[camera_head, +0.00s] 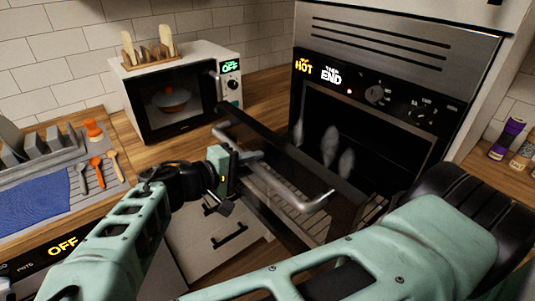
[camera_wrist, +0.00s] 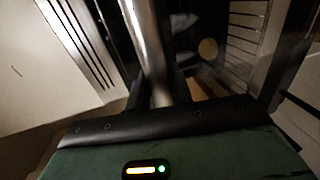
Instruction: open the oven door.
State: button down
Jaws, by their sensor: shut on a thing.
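The oven (camera_head: 375,50) is set in the tall unit at the right of the head view. Its dark glass door (camera_head: 270,140) stands partly open, tilted outward and down, with a gap above it into the cavity. The silver bar handle (camera_head: 300,199) runs along the door's outer face. My gripper (camera_head: 238,160) is shut on the handle, nearer its left end. In the wrist view the handle (camera_wrist: 148,45) passes between the fingers of my gripper (camera_wrist: 160,92). The fingertips are partly hidden in the head view.
White puffs (camera_head: 330,145) hang at the oven opening. A microwave (camera_head: 180,95) with a toast rack (camera_head: 150,55) on top stands left on the wooden counter (camera_head: 262,88). Drawers (camera_head: 225,235) lie below the door. Spice jars (camera_head: 507,138) stand at the far right. My arm crosses the foreground.

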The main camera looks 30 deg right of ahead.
jog(key=shift+a, duration=0.65)
jog(key=c, duration=1.3)
grip_release()
jog(key=b+v, duration=0.5)
jog(key=v, duration=1.2)
jog(key=shift+a, duration=0.15)
jog(key=shift+r, duration=0.1)
